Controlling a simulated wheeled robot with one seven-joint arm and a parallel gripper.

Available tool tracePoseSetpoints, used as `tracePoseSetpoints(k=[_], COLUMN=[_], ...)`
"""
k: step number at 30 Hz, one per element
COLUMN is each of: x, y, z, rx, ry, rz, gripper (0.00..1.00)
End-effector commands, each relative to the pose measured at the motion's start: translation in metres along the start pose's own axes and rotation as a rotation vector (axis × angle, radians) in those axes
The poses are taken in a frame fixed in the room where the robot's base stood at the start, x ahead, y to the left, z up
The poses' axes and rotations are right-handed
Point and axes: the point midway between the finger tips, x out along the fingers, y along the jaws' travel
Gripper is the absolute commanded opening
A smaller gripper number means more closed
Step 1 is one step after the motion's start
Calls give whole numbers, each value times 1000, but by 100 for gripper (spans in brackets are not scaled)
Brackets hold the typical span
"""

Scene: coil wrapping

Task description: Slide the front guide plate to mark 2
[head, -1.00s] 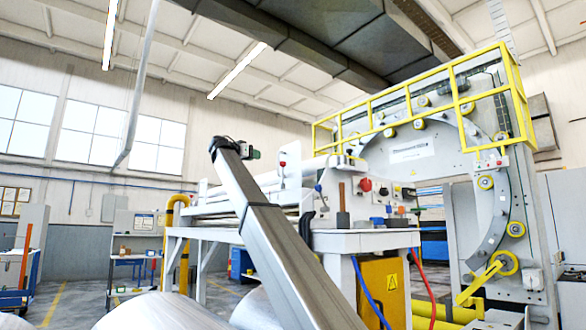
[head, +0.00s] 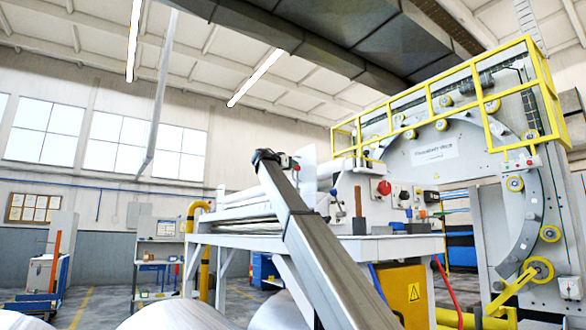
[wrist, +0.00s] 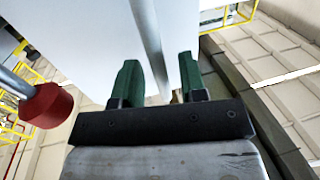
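The front guide plate (head: 309,172), a pale upright sheet, stands at the near end of the machine's rollers in the head view. In the wrist view a large white surface, likely this plate (wrist: 90,45), fills the upper part. My gripper (wrist: 158,80) has two green fingers spread apart, with a grey bar or edge running down between them; I cannot tell whether they touch it. In the head view my gripper (head: 288,161) is small, beside the plate's left edge. A red knob on a metal rod (wrist: 47,105) is left of the fingers. Mark 2 cannot be made out.
A white bench (head: 400,246) with a red button, small blocks and an upright brown-handled tool stands right of the plate. The big ring machine (head: 440,150) with yellow railing (head: 485,107) is behind. Pale rolls (head: 180,316) lie low in front. Open floor shows at left.

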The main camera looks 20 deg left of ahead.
Motion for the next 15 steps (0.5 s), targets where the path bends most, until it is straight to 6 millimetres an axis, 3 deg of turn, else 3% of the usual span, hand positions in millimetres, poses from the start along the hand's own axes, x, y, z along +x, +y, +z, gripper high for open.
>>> tracePoseSetpoints(k=[13,14,15], x=[12,12,12], y=[0,0,0], z=[0,0,0], rx=[0,0,0], ry=[0,0,0], rz=[-1,-1,-1], gripper=[39,35,22])
